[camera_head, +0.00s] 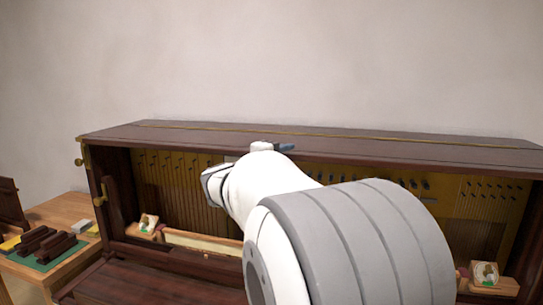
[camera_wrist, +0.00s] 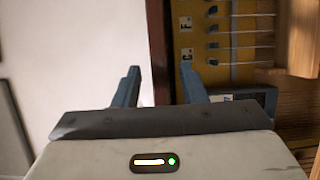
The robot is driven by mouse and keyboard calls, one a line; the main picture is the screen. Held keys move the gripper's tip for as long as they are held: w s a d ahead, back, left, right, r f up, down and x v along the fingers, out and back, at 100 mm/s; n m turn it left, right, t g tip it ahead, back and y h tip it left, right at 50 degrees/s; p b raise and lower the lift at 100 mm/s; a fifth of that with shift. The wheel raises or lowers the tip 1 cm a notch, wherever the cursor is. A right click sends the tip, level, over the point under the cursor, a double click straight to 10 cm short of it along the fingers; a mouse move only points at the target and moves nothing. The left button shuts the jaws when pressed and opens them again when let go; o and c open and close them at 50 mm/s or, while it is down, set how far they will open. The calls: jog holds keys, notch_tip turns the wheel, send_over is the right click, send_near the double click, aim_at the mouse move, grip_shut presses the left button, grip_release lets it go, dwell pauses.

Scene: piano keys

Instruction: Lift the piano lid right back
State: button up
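The piano lid (camera_head: 330,141) is a long dark brown board with a brass hinge strip along it. It lies flat across the top of the open-fronted piano. My gripper (camera_head: 285,147) is at the lid's front edge near the middle; one blue finger shows above the lid and my arm hides the rest. In the wrist view my gripper (camera_wrist: 160,88) has its two blue fingers wide apart. The lid's dark edge (camera_wrist: 158,40) shows between them, one finger on each side. I cannot tell whether either finger touches it.
Gold panels with strings and pins (camera_head: 165,180) fill the open front. Small wooden blocks with round pictures (camera_head: 148,224) sit at both ends of the key area. A wooden side table (camera_head: 65,207) with dark pieces on a green mat stands at left. The wall behind is bare.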

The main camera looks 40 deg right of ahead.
aim_at(295, 151)
jog(key=shift+x, duration=2.25)
jog(key=shift+c, duration=0.2)
grip_shut()
